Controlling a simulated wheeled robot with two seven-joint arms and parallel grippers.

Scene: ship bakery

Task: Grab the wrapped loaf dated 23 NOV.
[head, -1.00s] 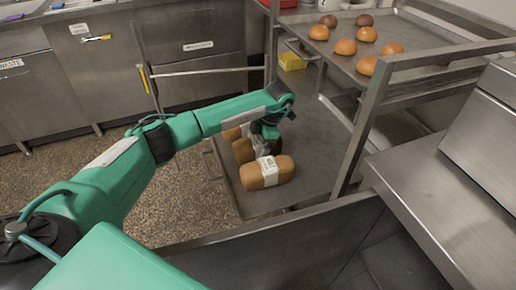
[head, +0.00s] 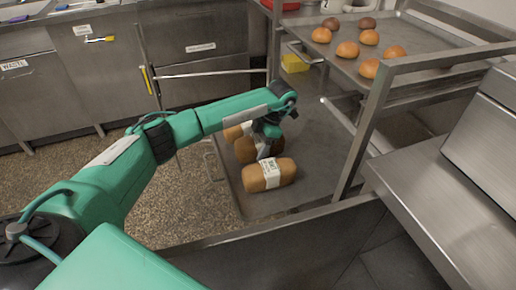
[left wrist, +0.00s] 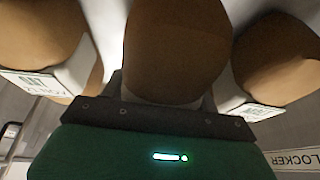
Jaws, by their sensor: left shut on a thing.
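Three brown wrapped loaves with white paper bands lie in a row on the lower metal shelf (head: 315,160) of a rack. The front loaf (head: 255,181) shows its label. The middle loaf (head: 244,151) is partly hidden by my left gripper (head: 267,150), which is shut on it from above. The rear loaf (head: 233,133) is partly behind my arm. In the left wrist view the middle loaf (left wrist: 175,50) sits centred at the gripper, with a labelled loaf (left wrist: 45,35) on the left and another (left wrist: 270,60) on the right. I cannot read the dates. My right gripper is not in view.
Several round buns lie on the rack's upper tray (head: 400,35). A rack post (head: 362,135) stands right of the loaves. A yellow object (head: 294,63) lies behind them. A steel counter (head: 430,190) is at the right. Open floor (head: 170,205) lies left.

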